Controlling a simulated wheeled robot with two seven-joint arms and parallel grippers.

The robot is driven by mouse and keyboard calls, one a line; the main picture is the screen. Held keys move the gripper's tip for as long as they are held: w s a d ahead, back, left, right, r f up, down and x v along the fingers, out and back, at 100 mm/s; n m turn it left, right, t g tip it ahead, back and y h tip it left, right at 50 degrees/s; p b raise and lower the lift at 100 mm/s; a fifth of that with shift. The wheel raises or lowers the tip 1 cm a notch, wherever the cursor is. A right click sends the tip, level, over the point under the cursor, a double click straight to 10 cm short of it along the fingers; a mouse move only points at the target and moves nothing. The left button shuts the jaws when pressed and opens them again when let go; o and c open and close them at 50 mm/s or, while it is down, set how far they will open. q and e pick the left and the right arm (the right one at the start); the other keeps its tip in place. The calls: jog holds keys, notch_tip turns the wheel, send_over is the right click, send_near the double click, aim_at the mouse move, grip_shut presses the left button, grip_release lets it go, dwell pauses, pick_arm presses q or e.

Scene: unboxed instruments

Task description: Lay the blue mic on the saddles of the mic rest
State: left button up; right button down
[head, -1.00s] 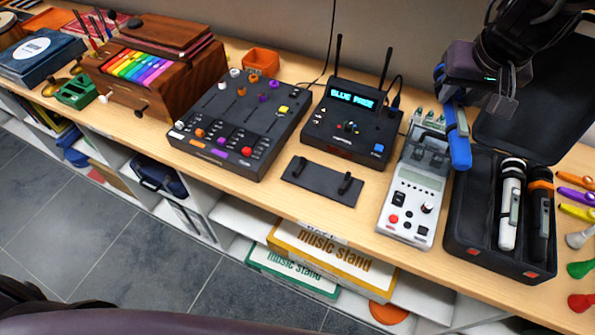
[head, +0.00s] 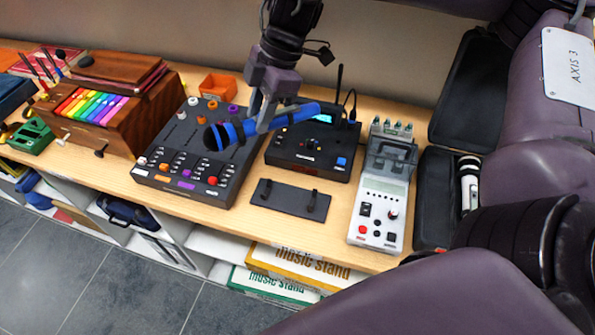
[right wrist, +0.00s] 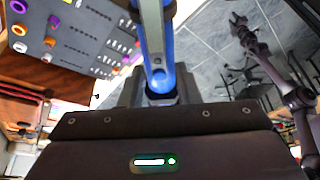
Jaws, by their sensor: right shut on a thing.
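The blue mic (head: 297,113) is held in my right gripper (head: 264,118), which is shut on its handle. The mic lies slantwise in the air, its dark head pointing left over the mixer and its tail right over the receiver. In the right wrist view the blue mic (right wrist: 158,45) runs up from the jaws. The mic rest (head: 290,199), a flat black plate with two small upright saddles, lies bare on the bench, in front of and below the mic. An arm with a gripper (right wrist: 240,25), seemingly my left, shows small in the right wrist view; its jaws are unclear.
The mixer (head: 195,160) is left of the rest, the black receiver (head: 310,150) with its antenna behind it, and the grey tester (head: 380,200) right of it. The mic case (head: 435,195) is partly hidden by my right arm. The bench's front edge is close to the rest.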

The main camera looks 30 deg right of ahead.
jog(key=n+g, duration=0.1)
jog(key=n, duration=0.1)
jog(key=s+n, duration=0.1)
jog(key=n, duration=0.1)
jog(key=shift+d+n+g+p, duration=0.2)
jog(key=shift+n+g+p, duration=0.1)
jog(key=shift+n+g, duration=0.1)
jog(key=s+d+n+g+h+p, duration=0.1)
jog(key=s+n+g+h, duration=0.1)
jog(key=n, duration=0.5)
jog(key=n+h+p, duration=0.3)
jog(key=n+h, duration=0.2)
jog(key=n, duration=1)
send_over(313, 201)
jog(key=w+a, duration=0.1)
jog(key=w, duration=0.1)
jog(key=f, duration=1.9)
jog(key=shift+s+a+f, duration=0.1)
jog(key=shift+s+a, duration=0.05)
jog(key=shift+s, duration=0.1)
jog(key=shift+f, duration=0.1)
jog(key=shift+f, duration=0.15)
jog(key=c, duration=1.1)
grip_release()
